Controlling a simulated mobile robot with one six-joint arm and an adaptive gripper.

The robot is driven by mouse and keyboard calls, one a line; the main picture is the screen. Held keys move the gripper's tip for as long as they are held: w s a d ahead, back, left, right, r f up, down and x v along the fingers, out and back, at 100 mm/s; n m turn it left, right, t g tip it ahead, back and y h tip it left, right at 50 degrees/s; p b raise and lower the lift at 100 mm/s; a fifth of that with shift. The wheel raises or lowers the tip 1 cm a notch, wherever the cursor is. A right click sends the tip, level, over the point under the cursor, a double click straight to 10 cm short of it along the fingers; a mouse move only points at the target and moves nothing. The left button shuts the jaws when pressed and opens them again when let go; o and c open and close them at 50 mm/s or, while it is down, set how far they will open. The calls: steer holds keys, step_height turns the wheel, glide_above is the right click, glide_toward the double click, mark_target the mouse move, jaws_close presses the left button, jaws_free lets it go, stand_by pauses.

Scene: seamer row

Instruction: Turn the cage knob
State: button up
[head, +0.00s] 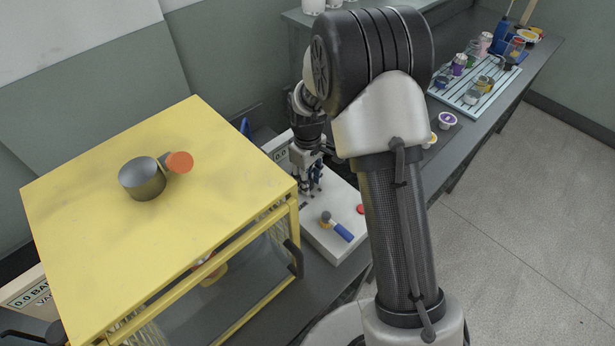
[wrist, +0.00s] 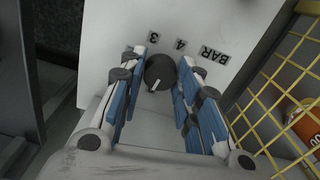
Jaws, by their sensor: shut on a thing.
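In the wrist view a round dark knob (wrist: 160,70) with a white pointer mark sits on a white panel (wrist: 200,25) marked 3, 4 and BAR. The pointer mark shows on the knob's near side, toward the bottom of the picture. My gripper (wrist: 161,66) has its blue-padded fingers on either side of the knob and is shut on it. In the head view my gripper (head: 312,178) is low behind my arm, beside the yellow cage (head: 95,190); the knob is hidden there.
Yellow mesh (wrist: 265,110) stands close on the right in the wrist view. A blue-handled lever (head: 337,228) and red button (head: 361,209) are near my gripper.

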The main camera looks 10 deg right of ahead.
steer(key=m+p, duration=0.1)
steer(key=m, duration=0.3)
steer(key=m+p, duration=0.1)
steer(key=m, duration=0.4)
steer(key=shift+p, duration=0.3)
steer(key=m, duration=0.4)
steer(key=shift+m+p, duration=0.3)
steer(key=shift+p, duration=0.1)
steer(key=shift+m+p, duration=0.3)
steer(key=shift+m, duration=1.9)
steer(key=o, duration=1.1)
steer(key=shift+c, duration=0.2)
